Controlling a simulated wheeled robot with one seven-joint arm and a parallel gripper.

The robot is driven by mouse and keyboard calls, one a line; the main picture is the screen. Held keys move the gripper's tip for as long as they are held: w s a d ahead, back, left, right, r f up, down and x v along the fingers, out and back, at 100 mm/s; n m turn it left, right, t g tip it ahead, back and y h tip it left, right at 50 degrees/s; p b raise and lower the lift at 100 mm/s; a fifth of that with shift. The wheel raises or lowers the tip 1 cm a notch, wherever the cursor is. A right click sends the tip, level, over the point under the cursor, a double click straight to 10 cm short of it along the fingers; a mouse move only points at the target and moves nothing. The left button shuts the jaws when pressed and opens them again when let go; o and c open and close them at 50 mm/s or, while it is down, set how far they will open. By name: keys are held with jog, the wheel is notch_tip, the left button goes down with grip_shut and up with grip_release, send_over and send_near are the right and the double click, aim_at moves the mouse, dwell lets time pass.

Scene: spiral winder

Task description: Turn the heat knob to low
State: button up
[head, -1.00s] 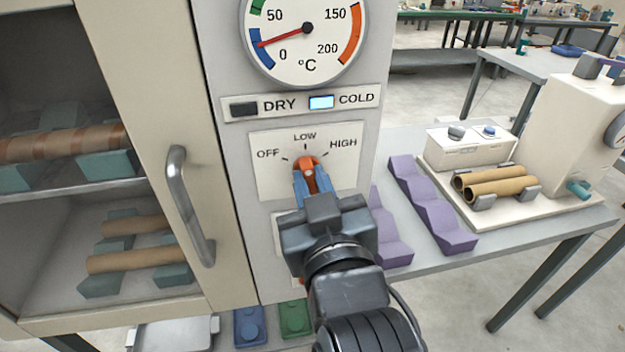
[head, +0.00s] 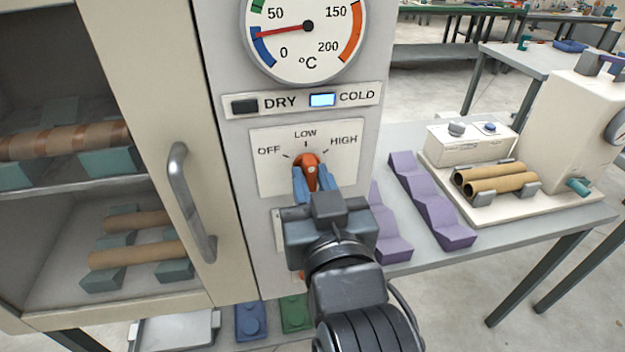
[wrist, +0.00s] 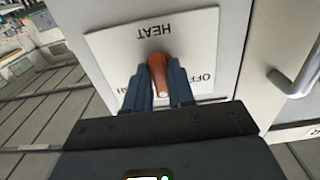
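The orange-red heat knob (head: 310,170) sits on a white plate (head: 270,180) marked OFF, LOW and HIGH on the front of the grey panel. Its upper end lies just under the LOW mark. The same knob shows in the wrist view (wrist: 160,75), below the word HEAT, which is upside down there. My gripper (head: 313,183) has one blue finger on each side of the knob. In the wrist view my gripper (wrist: 161,90) has little or no gap between fingers and knob, so it looks shut on it. The fingers hide part of the knob's sides.
The dial gauge (head: 306,60) has its red needle between 0 and 50. The COLD lamp (head: 322,100) is lit and the DRY lamp (head: 245,106) is dark. A cabinet door handle (head: 182,190) stands out at left. Purple stepped blocks (head: 430,200) stand at right.

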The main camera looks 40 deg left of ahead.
jog(key=o, duration=0.3)
jog(key=shift+b+v, duration=0.8)
jog(key=shift+v, duration=3.1)
jog(key=s+d+f+m+t+h, duration=0.15)
jog(key=d+f, duration=0.25)
jog(key=d, duration=0.4)
jog(key=s+d+f+m+t+h, duration=0.1)
jog(key=s+d+f+m+h, duration=0.15)
jog(key=d+f, duration=0.4)
jog(key=s+d+f+m+t+h, duration=0.1)
jog(key=s+d+f+m+h, duration=0.15)
jog(key=d, duration=0.75)
jog(key=s+d+m+h, duration=0.1)
jog(key=s+d+h, duration=0.1)
jog(key=s+d, duration=0.2)
jog(key=s+d+m+h, duration=0.1)
jog(key=s+d+h, duration=0.2)
jog(key=s, duration=0.4)
jog(key=s+d+m+h, duration=0.1)
jog(key=s+d+h, duration=0.1)
jog(key=s+d, duration=0.3)
jog(key=shift+s+d+r, duration=0.25)
jog(key=shift+s+d, duration=0.15)
